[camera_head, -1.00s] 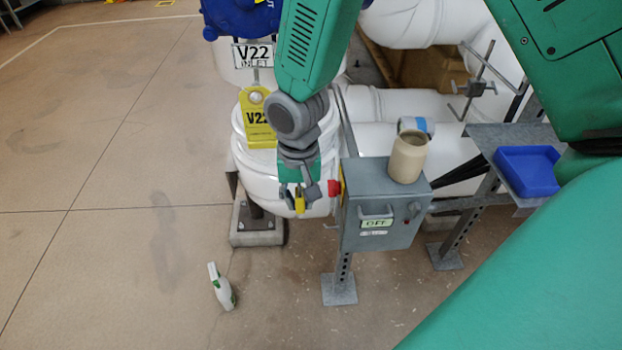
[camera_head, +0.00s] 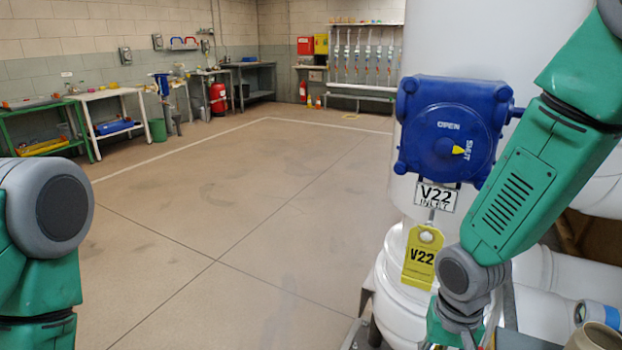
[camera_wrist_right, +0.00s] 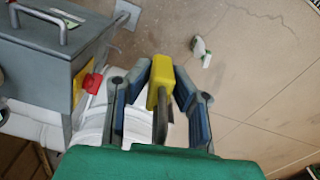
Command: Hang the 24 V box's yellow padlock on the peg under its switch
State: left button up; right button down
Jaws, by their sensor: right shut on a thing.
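My right gripper (camera_wrist_right: 161,76) is shut on the yellow padlock (camera_wrist_right: 158,90) in the right wrist view. The padlock's yellow body sits between the two fingertips, and its grey shackle points back toward the palm. The grey box (camera_wrist_right: 42,62) is at the upper left of that view, apart from the padlock. Its red switch (camera_wrist_right: 92,83) sits on a yellow plate on the side facing the gripper. I cannot make out a peg under the switch, nor a 24 V label. In the head view the right fingers are cut off at the bottom. My left gripper is out of view.
The blue valve actuator (camera_head: 450,135) and the yellow V22 tag (camera_head: 420,258) are close to my right arm. White pipes (camera_head: 545,300) lie behind it. A beige jar (camera_head: 592,340) is at the bottom right. A white-green bottle (camera_wrist_right: 201,50) stands on open floor.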

jog(key=n, duration=0.1)
jog(key=s+r+n, duration=0.1)
jog(key=n, duration=0.2)
jog(key=shift+s+a+r, duration=0.2)
jog(key=shift+s+a, duration=0.05)
jog(key=shift+a, duration=0.1)
jog(key=m, duration=0.1)
jog(key=w+f+m, duration=0.1)
jog(key=m, duration=0.1)
jog(key=shift+w+d+f, duration=0.2)
jog(key=shift+d, duration=0.1)
jog(key=shift+w+d+f+m, duration=0.1)
jog(key=shift+w+f+m, duration=0.15)
jog(key=shift+m, duration=0.55)
jog(key=shift+w+d+f+m, duration=0.1)
jog(key=shift+w+m, duration=0.15)
jog(key=shift+m, duration=0.55)
